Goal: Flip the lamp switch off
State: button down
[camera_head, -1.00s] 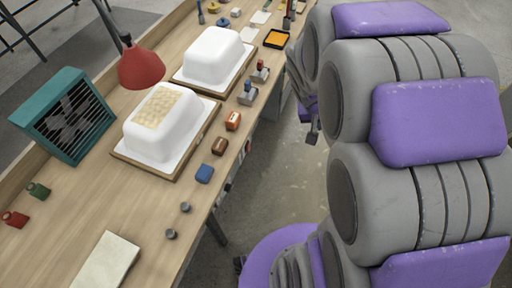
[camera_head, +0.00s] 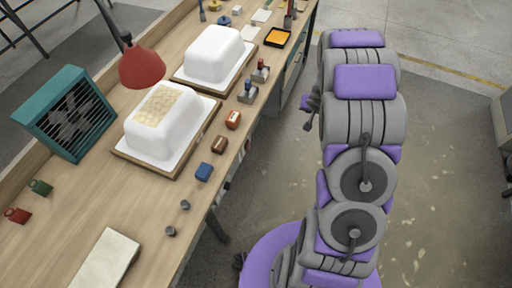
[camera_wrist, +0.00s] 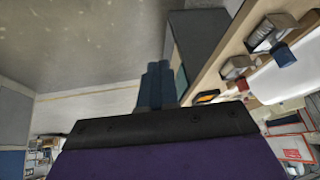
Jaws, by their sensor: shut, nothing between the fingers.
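The red lamp shade (camera_head: 141,67) hangs on a dark arm over the left of the bench in the head view. I cannot tell which part is its switch. Two small metal blocks stand at the bench's right edge, one with a blue top (camera_head: 248,92) and one with a red top (camera_head: 260,70); either may be a switch. They seem to show at the right of the wrist view too, as metal blocks (camera_wrist: 272,31). My gripper (camera_wrist: 158,66) is shut and empty in the wrist view, over the floor beside the bench. In the head view my arm mostly hides it.
The wooden bench (camera_head: 60,225) holds two white tub shells (camera_head: 165,125) (camera_head: 212,52) on boards, a teal fan box (camera_head: 68,112), an orange tray (camera_head: 277,37) and several small coloured blocks. The floor (camera_head: 440,190) right of my arm is clear.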

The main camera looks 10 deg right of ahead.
aim_at(248, 146)
jog(key=s+a+f+m+y, duration=0.1)
jog(key=a+f+y, duration=0.3)
jog(key=f, duration=0.4)
jog(key=s+a+f+m+y, duration=0.1)
jog(key=s+a+f+y, duration=0.2)
jog(key=a+f+y, duration=0.2)
notch_tip(248, 146, down, 3)
jog(key=a+p, duration=0.1)
jog(key=a, duration=0.1)
jog(key=shift+s+a, duration=0.3)
jog(key=a+r+b+x, duration=0.1)
jog(key=b+x, duration=0.1)
jog(key=x, duration=1.1)
jog(key=shift+w+a+b, duration=0.2)
jog(key=shift+w+b, duration=0.15)
jog(key=shift+w, duration=0.1)
